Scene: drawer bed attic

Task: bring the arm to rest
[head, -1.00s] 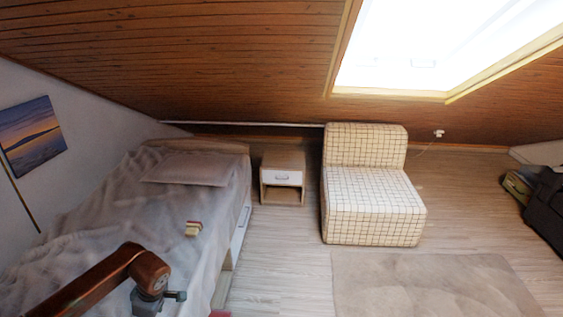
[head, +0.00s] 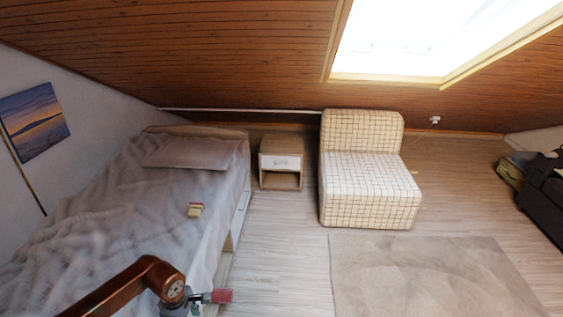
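My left arm comes in from the lower left, a brown link bent at a dark joint, over the near part of the bed. Its grey-teal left gripper (head: 203,298) is near the bottom edge, at the bed's right side. Its fingers are too small to tell whether they are open or shut. A small red thing (head: 223,296) shows right beside the fingertips. I cannot tell whether they touch it or it lies behind them. My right gripper is out of view.
The bed (head: 90,220) with grey cover fills the left; a small cream-and-red item (head: 195,210) lies on it. A nightstand (head: 281,162) and a checked chair (head: 370,190) stand beyond. A beige rug (head: 430,275) lies on clear floor. A dark bag-like object (head: 545,190) is far right.

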